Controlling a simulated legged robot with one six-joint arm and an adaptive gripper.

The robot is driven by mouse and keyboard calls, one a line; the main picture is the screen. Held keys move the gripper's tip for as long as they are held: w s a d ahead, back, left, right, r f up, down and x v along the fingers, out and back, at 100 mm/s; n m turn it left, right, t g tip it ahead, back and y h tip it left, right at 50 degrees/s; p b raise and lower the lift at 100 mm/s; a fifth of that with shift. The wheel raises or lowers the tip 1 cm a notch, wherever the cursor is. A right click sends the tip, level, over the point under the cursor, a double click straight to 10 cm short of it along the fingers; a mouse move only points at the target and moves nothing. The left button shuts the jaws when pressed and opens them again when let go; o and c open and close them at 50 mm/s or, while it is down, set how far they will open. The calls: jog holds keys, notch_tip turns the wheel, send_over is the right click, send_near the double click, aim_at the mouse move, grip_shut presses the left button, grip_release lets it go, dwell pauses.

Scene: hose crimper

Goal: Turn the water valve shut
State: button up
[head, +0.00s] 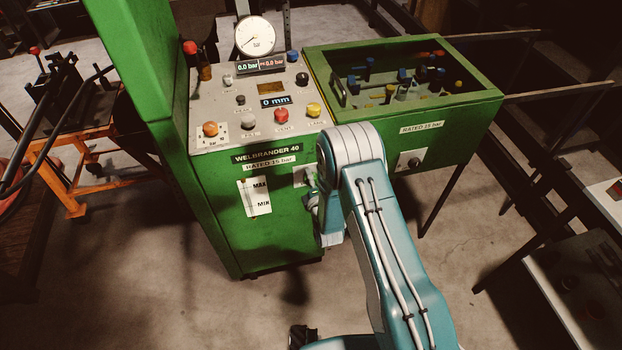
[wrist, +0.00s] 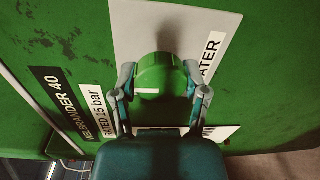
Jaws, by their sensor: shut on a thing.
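The water valve is a round green knob (wrist: 158,75) with a white mark, in the wrist view. It sits on a pale plate (wrist: 140,25) whose label partly reads "ATER" on the green machine front. My gripper (wrist: 159,84) has one finger on each side of the knob and is shut on it. In the head view my arm hides the knob, and my gripper (head: 312,203) shows only in part beside the machine's front panel.
The green machine (head: 225,215) carries a control panel (head: 250,100) with buttons and a round gauge (head: 255,37). A green bin-like box (head: 460,105) adjoins it on the right. An orange stand (head: 75,175) is at left. The floor in front is clear.

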jog(key=shift+s+a+f, duration=0.15)
jog(key=shift+f, duration=0.05)
jog(key=o, duration=1.2)
jog(key=shift+c, duration=0.2)
jog(key=shift+a, duration=0.1)
jog(key=shift+s+d+r, duration=0.1)
jog(key=shift+s+d, duration=0.15)
jog(key=v, duration=1.1)
jog(key=shift+a, duration=0.1)
